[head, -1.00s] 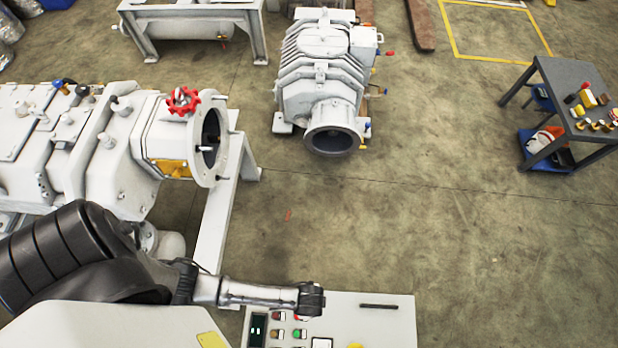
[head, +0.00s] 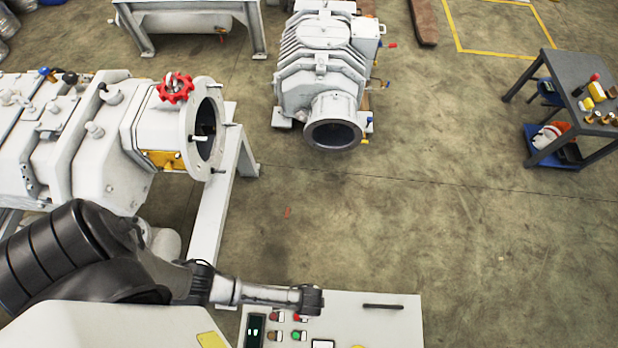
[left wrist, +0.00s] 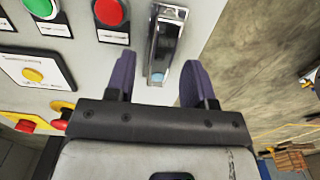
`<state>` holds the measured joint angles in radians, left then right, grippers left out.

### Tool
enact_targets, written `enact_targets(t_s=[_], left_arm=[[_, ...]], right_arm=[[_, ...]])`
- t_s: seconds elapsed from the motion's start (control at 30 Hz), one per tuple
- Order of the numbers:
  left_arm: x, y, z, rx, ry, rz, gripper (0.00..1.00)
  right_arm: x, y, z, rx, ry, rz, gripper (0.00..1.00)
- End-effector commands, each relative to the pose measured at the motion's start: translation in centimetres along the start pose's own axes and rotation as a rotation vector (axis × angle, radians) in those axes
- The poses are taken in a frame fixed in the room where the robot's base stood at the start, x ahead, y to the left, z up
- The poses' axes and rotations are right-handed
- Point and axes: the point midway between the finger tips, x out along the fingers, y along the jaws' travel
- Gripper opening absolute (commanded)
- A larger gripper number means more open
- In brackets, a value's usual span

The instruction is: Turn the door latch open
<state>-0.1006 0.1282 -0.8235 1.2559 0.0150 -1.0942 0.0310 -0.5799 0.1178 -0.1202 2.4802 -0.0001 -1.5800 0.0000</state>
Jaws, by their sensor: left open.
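The door latch (left wrist: 163,45) is a dark, narrow handle in a metal frame on the light grey cabinet panel, with a bluish round part at its lower end. My left gripper (left wrist: 157,75) is open in the left wrist view, with one purple finger on each side of the latch's lower end. Both fingers look apart from the latch, but their depth to the panel is hard to tell. In the head view the end of my left arm is over the cabinet's (head: 340,305) back-left edge, its fingers not clearly seen. My right gripper is not in view.
A large vacuum machine with a red handwheel (head: 175,88) stands at left. A tool table (head: 575,75) is at right.

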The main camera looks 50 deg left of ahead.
Motion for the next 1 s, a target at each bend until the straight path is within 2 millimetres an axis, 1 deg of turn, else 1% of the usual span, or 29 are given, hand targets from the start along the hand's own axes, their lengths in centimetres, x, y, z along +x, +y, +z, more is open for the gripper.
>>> enact_targets(t_s=[0.3, 0.37, 0.8, 0.83, 1.0], left_arm=[[0.12, 0.01, -0.04, 0.000, 0.001, 0.000, 0.49], [0.11, 0.00, -0.04, 0.000, 0.001, 0.000, 0.44], [0.11, 0.01, -0.03, 0.000, 0.001, 0.000, 0.02], [0.11, 0.01, -0.03, 0.000, 0.001, 0.000, 0.00], [0.11, 0.02, -0.03, 0.000, 0.001, 0.000, 0.00]], right_arm=[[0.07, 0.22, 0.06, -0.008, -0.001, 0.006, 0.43], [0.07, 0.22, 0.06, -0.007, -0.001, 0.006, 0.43], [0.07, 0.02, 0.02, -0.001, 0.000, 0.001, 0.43], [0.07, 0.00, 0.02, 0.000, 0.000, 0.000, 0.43], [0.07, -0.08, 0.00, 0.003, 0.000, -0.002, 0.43]])
